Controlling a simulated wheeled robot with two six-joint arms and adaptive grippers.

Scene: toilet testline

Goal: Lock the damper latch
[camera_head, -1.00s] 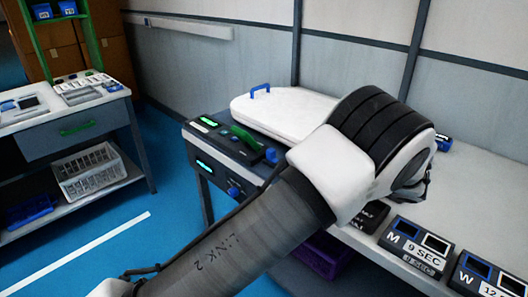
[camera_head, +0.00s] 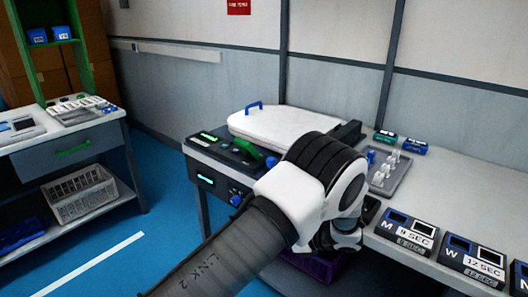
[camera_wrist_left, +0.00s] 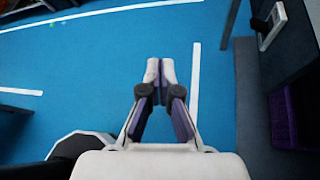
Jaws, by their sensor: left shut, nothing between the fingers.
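A white toilet seat or lid (camera_head: 285,130) with a blue handle (camera_head: 254,107) lies on the bench. At its left front is a dark control unit (camera_head: 207,166) with lit green displays and a green lever (camera_head: 245,149). A small blue part (camera_head: 271,161) shows beside my arm. I cannot tell which part is the damper latch; my arm covers some of this area. In the left wrist view my left gripper (camera_wrist_left: 160,72) is shut and empty, over blue floor and apart from the bench. My right gripper is not in view.
A grey tray (camera_head: 400,172) of small white pieces stands right of my arm. Label blocks marked M (camera_head: 407,232) and W (camera_head: 477,264) line the bench front. A second table with a drawer (camera_head: 70,150) stands left. Blue floor (camera_head: 155,215) lies between them.

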